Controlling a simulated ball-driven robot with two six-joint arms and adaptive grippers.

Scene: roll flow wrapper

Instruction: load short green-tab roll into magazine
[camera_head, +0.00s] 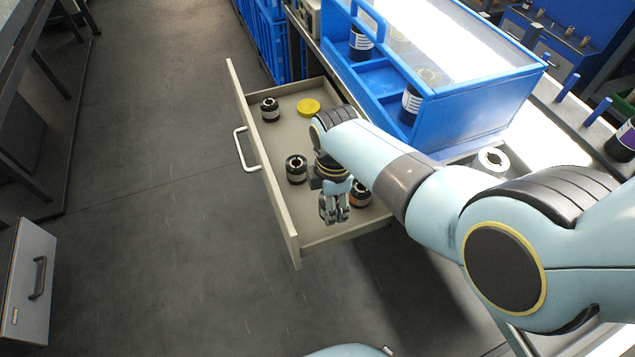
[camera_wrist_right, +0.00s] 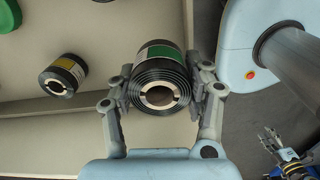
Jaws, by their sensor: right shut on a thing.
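The short roll with a green tab (camera_wrist_right: 160,85) is dark and tightly wound, with a pale core facing the right wrist camera. My right gripper (camera_wrist_right: 161,92) is shut on it, a finger on each side. In the head view, my right gripper (camera_head: 334,207) points down over the near end of the open drawer (camera_head: 318,236); the held roll cannot be made out there. A blue case with a clear lid (camera_head: 455,103) stands beyond the drawer with rolls in it; I cannot tell which part is the magazine. At the wrist view's lower right is what looks like my left gripper (camera_wrist_right: 290,160), too small to read.
Other rolls stand in the drawer: one at the far left (camera_head: 270,109), one in the middle (camera_head: 297,169), one beside my gripper (camera_head: 360,194). A yellow disc (camera_head: 308,106) lies farther back. A white-cored roll (camera_head: 493,159) is on the bench. The floor left of the drawer is clear.

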